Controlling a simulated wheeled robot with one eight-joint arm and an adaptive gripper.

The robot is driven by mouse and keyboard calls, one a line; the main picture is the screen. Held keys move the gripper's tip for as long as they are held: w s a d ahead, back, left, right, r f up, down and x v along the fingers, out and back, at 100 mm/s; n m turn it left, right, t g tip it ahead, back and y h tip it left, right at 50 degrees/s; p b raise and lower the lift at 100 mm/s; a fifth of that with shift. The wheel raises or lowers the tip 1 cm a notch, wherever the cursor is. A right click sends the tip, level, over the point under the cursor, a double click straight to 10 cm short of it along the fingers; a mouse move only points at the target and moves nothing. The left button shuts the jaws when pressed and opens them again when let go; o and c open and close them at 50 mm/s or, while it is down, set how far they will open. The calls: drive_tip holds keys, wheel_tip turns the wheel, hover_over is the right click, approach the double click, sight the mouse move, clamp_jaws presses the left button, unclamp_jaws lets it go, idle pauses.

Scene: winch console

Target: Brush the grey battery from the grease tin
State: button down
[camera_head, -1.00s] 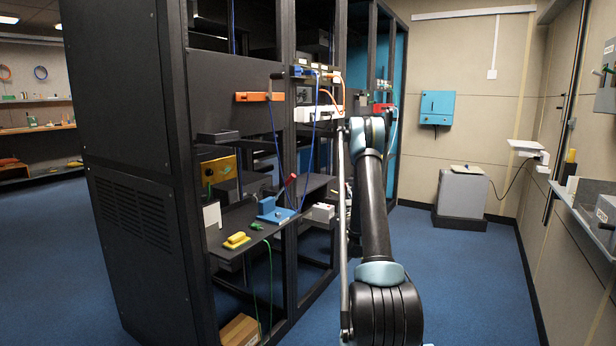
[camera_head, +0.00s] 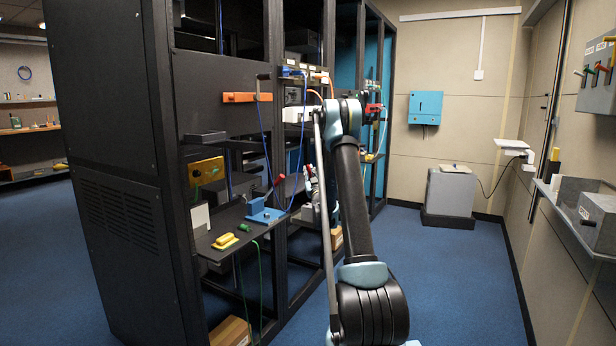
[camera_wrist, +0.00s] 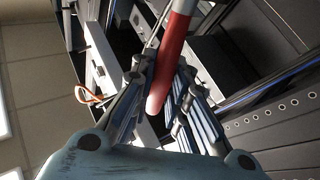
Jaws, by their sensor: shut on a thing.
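In the wrist view my gripper (camera_wrist: 160,74) is shut around a red, round-ended handle (camera_wrist: 175,40). The handle's blunt end points back toward my palm, and its far part runs out of the top of the picture. In the head view my arm reaches toward the rack and hides most of the gripper. I cannot make out a grey battery or a grease tin for certain in either view.
A black rack (camera_head: 105,150) stands at left. Its shelf holds a yellow block (camera_head: 224,240) and a blue fixture (camera_head: 264,214). A blue wall box (camera_head: 425,107) and grey cabinet (camera_head: 450,192) are behind. Blue floor (camera_head: 450,280) is clear at right.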

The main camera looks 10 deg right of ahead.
drive_tip(key=shift+w+f, duration=0.15)
drive_tip(key=shift+f, duration=3.15)
drive_tip(key=shift+a, duration=0.1)
drive_tip(key=shift+s+a+r, duration=0.1)
drive_tip(key=shift+s+a, duration=0.05)
drive_tip(key=shift+s, duration=0.4)
drive_tip(key=shift+s+a, duration=0.15)
drive_tip(key=shift+s, duration=0.4)
